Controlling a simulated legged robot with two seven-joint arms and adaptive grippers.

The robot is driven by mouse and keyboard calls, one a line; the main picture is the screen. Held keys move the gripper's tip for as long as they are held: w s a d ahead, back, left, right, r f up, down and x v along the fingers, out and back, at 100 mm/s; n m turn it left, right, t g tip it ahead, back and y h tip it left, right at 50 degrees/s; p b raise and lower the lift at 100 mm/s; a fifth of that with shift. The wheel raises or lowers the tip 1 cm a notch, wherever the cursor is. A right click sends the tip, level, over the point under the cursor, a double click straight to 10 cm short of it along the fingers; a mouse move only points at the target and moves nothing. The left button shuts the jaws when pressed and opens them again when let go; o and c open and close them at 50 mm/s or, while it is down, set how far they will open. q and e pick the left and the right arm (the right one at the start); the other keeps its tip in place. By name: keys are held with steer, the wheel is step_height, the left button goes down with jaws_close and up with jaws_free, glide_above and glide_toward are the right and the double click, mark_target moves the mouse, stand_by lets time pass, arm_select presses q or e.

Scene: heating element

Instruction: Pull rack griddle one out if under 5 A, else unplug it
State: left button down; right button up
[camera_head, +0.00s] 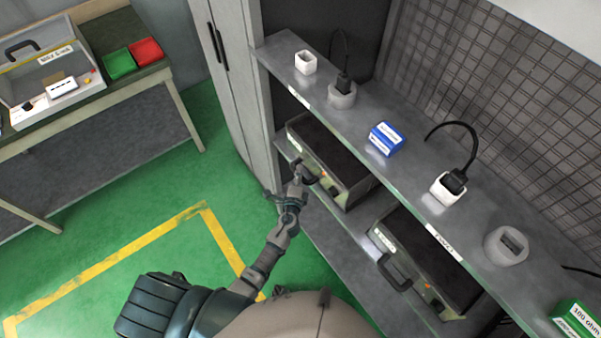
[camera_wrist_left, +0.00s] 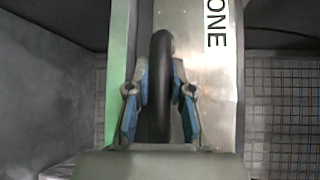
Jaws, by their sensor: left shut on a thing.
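My left gripper (camera_head: 302,172) is at the front of the left-hand rack griddle (camera_head: 334,156), a dark-topped box with a metal front on the lower shelf. In the wrist view the left gripper (camera_wrist_left: 160,95) is shut on its black handle (camera_wrist_left: 161,60), with a blue-padded finger on each side. A white label reading "ONE" (camera_wrist_left: 216,25) is beside the handle. A second, similar griddle (camera_head: 432,258) with a black handle sits to the right. Above, one black plug (camera_head: 344,83) is in a round grey socket (camera_head: 342,99), another (camera_head: 454,181) in a white socket (camera_head: 444,195). My right gripper is not in view.
The upper shelf (camera_head: 410,175) also holds an empty white socket (camera_head: 306,62), a blue box (camera_head: 386,138), a round grey socket (camera_head: 507,246) and a green "100 ohm" box (camera_head: 577,320). A bench (camera_head: 130,80) with bins stands at the left. The green floor between is clear.

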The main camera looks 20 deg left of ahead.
arm_select(q)
steer(key=s+a+b, duration=0.1)
steer(key=s+a, duration=0.9)
steer(key=s, duration=0.3)
steer(key=shift+s+a+f+b, duration=0.2)
steer(key=shift+s+f+b, duration=0.05)
steer(key=shift+s+b, duration=0.15)
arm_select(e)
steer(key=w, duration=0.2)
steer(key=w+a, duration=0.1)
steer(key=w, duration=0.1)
arm_select(q)
steer(key=c, duration=1.1)
jaws_free()
steer(key=shift+o, duration=0.4)
steer(key=shift+w, duration=0.1)
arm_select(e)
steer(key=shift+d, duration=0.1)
arm_select(q)
steer(key=shift+r, duration=0.1)
steer(key=s+d+r, duration=0.1)
steer(key=s, duration=1)
steer(key=shift+s+d+r, duration=0.3)
steer(key=shift+s, duration=0.1)
